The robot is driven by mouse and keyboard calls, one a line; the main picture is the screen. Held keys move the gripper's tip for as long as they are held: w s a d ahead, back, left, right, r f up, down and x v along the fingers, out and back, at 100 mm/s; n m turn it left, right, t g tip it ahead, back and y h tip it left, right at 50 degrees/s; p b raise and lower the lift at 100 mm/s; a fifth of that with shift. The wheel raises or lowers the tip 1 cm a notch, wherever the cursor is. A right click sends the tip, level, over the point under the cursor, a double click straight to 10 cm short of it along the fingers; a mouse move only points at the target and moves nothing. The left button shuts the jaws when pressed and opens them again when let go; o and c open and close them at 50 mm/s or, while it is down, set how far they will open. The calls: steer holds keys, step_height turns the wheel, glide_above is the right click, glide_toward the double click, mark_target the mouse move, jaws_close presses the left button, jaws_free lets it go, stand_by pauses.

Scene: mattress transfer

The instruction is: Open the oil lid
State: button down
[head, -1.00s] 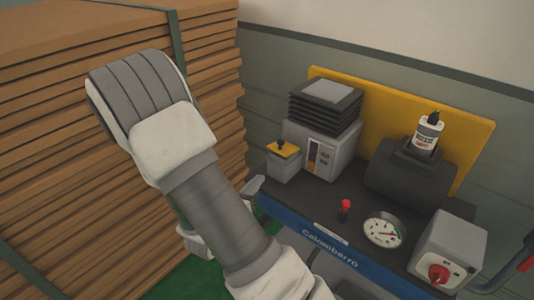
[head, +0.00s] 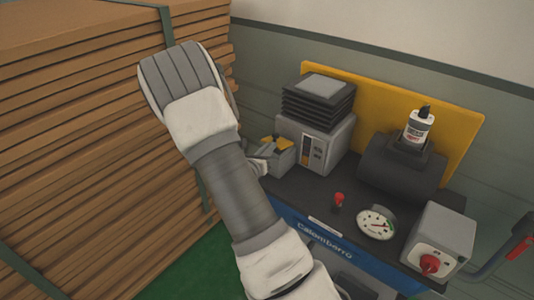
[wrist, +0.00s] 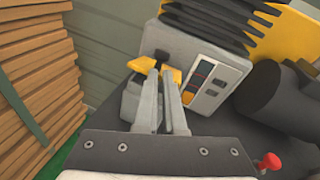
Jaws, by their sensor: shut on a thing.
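The oil lid is a yellow cap with a dark knob on a small grey box (head: 283,160) at the left end of the machine. The lid (head: 282,143) shows partly past my gripper (head: 264,152) in the head view. In the wrist view, the yellow lid (wrist: 173,76) shows on both sides of my fingertips, with the dark knob (wrist: 161,56) just beyond them. My gripper (wrist: 160,73) reaches in from the left and is shut on the lid. The fingers hide the lid's middle and part of the grey box below.
A grey unit with black bellows (head: 318,103) stands right beside the box. A dark cylinder with a bottle (head: 419,127), a red-topped lever (head: 339,200), a gauge (head: 376,223) and a red-knob box (head: 442,240) are farther right. Stacked brown boards (head: 90,150) flank my arm.

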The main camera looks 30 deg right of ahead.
steer(key=shift+d+r, duration=0.1)
steer(key=shift+d, duration=0.15)
